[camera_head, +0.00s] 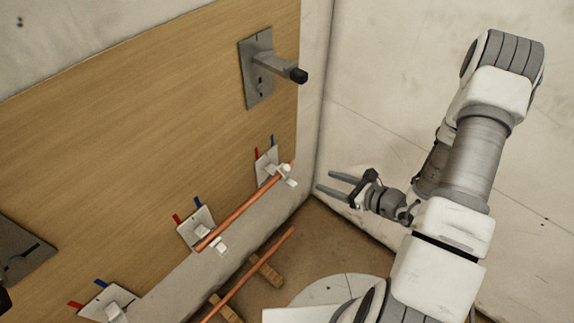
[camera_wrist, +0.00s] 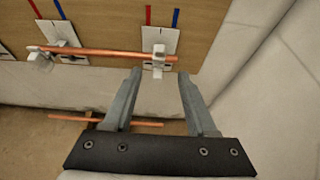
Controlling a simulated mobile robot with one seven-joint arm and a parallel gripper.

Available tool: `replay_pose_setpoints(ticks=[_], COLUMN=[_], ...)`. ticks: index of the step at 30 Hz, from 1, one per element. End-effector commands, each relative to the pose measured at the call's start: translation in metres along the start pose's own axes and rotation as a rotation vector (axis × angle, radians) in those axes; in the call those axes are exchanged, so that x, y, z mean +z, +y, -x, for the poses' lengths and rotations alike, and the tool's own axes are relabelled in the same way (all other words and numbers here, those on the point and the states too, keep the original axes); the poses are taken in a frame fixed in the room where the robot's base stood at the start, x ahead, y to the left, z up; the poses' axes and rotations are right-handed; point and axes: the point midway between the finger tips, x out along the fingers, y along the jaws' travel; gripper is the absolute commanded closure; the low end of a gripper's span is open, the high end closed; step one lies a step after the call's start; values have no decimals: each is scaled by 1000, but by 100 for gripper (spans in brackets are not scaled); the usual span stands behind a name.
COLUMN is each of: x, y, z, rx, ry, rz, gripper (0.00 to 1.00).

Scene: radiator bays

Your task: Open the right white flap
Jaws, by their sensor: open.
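A copper pipe (camera_head: 240,210) runs along the wooden panel across two white holders. The right white flap (camera_head: 290,181) is a small white piece at the right holder (camera_head: 267,165), by the pipe's right end. In the wrist view, the pipe (camera_wrist: 105,53) crosses the right holder (camera_wrist: 160,42); a white piece there (camera_wrist: 158,64) sits by the pipe, and I cannot tell how far the flap is swung. My gripper (camera_head: 326,182) is open and empty, to the right of the flap and apart from it. In the wrist view the fingertips (camera_wrist: 159,76) point toward the right holder.
The left holder (camera_head: 196,228) has its own white flap (camera_head: 220,246). A grey bracket with a black-tipped arm (camera_head: 272,66) is above. A second copper pipe (camera_head: 250,272) lies on wooden blocks on the floor. A pale wall (camera_head: 375,105) stands close on the right.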

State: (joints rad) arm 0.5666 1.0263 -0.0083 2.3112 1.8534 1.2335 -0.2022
Motion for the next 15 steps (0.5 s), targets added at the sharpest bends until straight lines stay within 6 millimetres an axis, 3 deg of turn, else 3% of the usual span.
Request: replay_pose_setpoints(ticks=[5, 15], x=[-2, -1], y=[0, 2], z=[-19, -92], rx=[2, 4], ry=[1, -2], rz=[1, 1], gripper=[43, 43])
